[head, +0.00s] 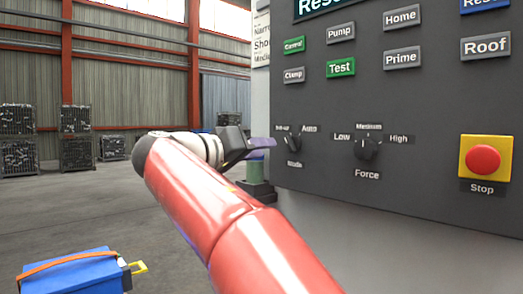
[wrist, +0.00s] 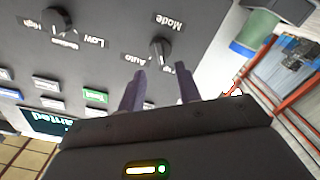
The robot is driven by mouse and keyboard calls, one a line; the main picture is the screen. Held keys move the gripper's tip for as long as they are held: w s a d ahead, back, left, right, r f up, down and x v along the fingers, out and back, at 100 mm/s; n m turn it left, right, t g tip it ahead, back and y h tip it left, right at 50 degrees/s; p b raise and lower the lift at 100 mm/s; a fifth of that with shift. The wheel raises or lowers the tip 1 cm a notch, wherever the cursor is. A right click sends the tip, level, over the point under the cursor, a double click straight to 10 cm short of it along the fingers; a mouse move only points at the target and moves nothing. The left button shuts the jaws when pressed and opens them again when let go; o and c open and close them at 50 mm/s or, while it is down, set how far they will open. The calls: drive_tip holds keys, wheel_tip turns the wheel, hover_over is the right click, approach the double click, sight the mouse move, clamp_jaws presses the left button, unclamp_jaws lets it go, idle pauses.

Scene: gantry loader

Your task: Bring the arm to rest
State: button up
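My red arm (head: 215,205) reaches forward from the lower right in the head view. My gripper (head: 262,144) is at its far end, in front of the left edge of the dark control panel (head: 435,110), left of the Mode knob (head: 293,143). In the wrist view the two purple fingers of my gripper (wrist: 161,78) stand apart with nothing between them. The Mode knob (wrist: 160,49) shows just beyond the fingertips, with a visible gap in the picture. Whether a finger touches the panel cannot be told.
The Force knob (head: 367,148), a red Stop button (head: 483,160) and several labelled buttons are on the panel. A green cylinder (head: 256,169) stands behind my gripper. A blue box (head: 72,274) is at the lower left. Open floor (head: 75,205) lies left of my arm.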

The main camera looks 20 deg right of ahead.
drive_tip(key=s+a+f+n+y, duration=0.2)
drive_tip(key=s+f+y, duration=0.3)
drive_tip(key=f, duration=0.8)
drive_tip(key=s+a+f+n+y, duration=0.3)
drive_tip(key=s+f+y, duration=0.3)
drive_tip(key=s+f, duration=0.4)
drive_tip(key=s+a+f+n+y, duration=0.2)
drive_tip(key=s+f+y, duration=0.4)
drive_tip(key=f, duration=1)
drive_tip(key=s, duration=0.2)
drive_tip(key=shift+s+a+f+n+g, duration=0.3)
drive_tip(key=shift+a+f+n, duration=0.05)
drive_tip(key=shift+a+n, duration=0.05)
drive_tip(key=shift+d, duration=0.15)
